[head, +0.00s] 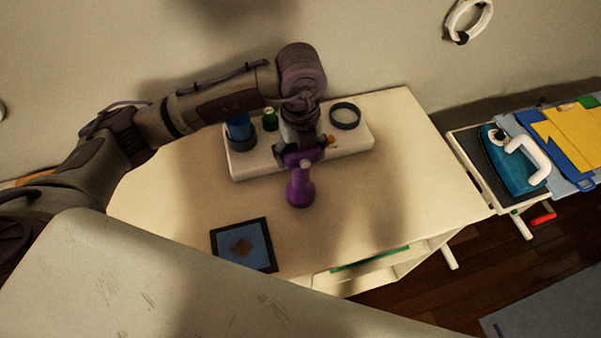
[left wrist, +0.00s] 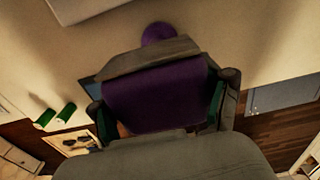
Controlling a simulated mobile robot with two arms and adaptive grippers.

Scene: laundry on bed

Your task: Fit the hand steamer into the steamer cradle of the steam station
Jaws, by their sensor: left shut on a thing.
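The purple hand steamer (head: 300,190) is held by my left gripper (head: 302,156), which is shut on its upper part. Its rounded purple end hangs toward the front of the table. In the left wrist view the purple body (left wrist: 155,97) fills the space between the fingers of the left gripper (left wrist: 160,105). The white steam station (head: 245,165) lies behind and partly under the gripper. A dark round ring (head: 345,115), apparently the steamer cradle, is at its right end and looks empty. The steamer is apart from this ring, to its front left. My right gripper is not in view.
A blue bottle (head: 239,132) and a small green-capped bottle (head: 270,121) stand on the station's left part. A dark-framed blue square (head: 243,246) lies at the table's front. The right side of the table (head: 425,190) is clear. A teal iron (head: 515,160) stands further right.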

